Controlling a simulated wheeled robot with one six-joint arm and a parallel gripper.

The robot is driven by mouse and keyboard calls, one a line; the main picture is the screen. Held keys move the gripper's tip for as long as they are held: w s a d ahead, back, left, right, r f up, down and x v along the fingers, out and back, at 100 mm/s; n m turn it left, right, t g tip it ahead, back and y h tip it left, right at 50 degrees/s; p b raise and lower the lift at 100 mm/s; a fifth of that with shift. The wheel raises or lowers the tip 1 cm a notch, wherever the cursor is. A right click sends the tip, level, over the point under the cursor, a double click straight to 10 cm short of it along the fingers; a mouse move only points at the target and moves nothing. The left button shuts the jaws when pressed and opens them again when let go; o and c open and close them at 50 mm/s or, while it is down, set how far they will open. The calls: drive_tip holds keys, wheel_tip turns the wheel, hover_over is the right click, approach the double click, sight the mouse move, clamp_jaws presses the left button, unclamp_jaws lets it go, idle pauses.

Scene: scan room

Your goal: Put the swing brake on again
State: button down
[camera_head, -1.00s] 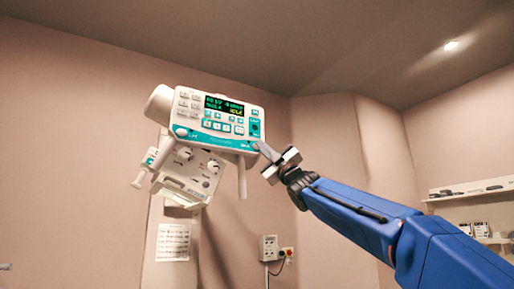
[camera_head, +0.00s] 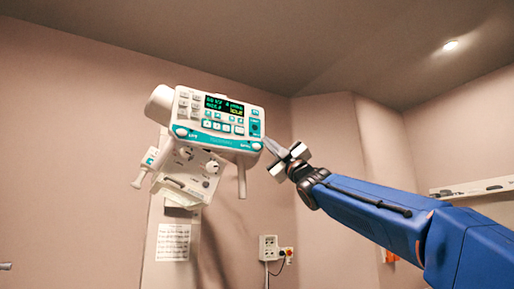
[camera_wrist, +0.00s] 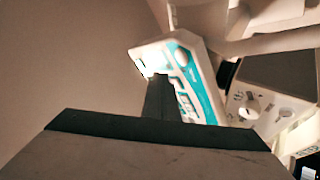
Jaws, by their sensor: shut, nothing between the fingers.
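A white tube-head unit with a teal-edged control panel (camera_head: 218,122) and a lit green display hangs in the head view. A white round knob (camera_head: 257,146), seemingly the swing brake, sits at the panel's lower right corner. Another round knob (camera_head: 181,132) sits at its lower left. My gripper (camera_head: 268,143) is shut and empty, its tips just right of the corner knob, with a narrow gap seeming to show. In the wrist view, my shut fingers (camera_wrist: 158,90) stand before the teal panel edge, hiding part of it; a pale round knob (camera_wrist: 182,57) shows beyond them. The brake's setting is not readable.
A box with knobs (camera_head: 196,170) hangs under the panel, with a hand switch (camera_head: 143,168) on its left and a pale handle (camera_head: 241,178) below its right side. A wall shelf (camera_head: 470,190) is behind my arm at right. Free air lies right of the unit.

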drive_tip(key=shift+s+d, duration=0.6)
drive_tip(key=shift+s, duration=0.3)
drive_tip(key=s+d+f+m+g+h, duration=0.1)
drive_tip(key=s+d+f+m+h, duration=0.1)
drive_tip(key=d+f+m+h, duration=0.75)
drive_tip(key=s+d+f+m+g+h, duration=0.15)
drive_tip(key=d+f, duration=0.45)
drive_tip(key=f, duration=0.9)
drive_tip(key=s+d+f+m+h, duration=0.2)
drive_tip(key=d+f+m+h, duration=0.45)
drive_tip(key=f, duration=0.65)
drive_tip(key=s+d+f+m+g, duration=0.1)
drive_tip(key=s+d+f+g, duration=0.2)
drive_tip(key=s+f, duration=0.8)
drive_tip(key=s+d+f+m+g+h, duration=0.1)
drive_tip(key=s+d+f+g, duration=0.2)
drive_tip(key=s+f, duration=0.8)
drive_tip(key=s+d+f+m+g+h, duration=0.1)
drive_tip(key=s+f+g, duration=0.4)
drive_tip(key=f, duration=1.5)
drive_tip(key=s+d+m, duration=0.1)
drive_tip(key=s+d, duration=0.1)
drive_tip(key=s, duration=0.3)
drive_tip(key=shift+s+f, duration=0.35)
drive_tip(key=shift+s, duration=0.05)
drive_tip(key=shift+g, duration=0.25)
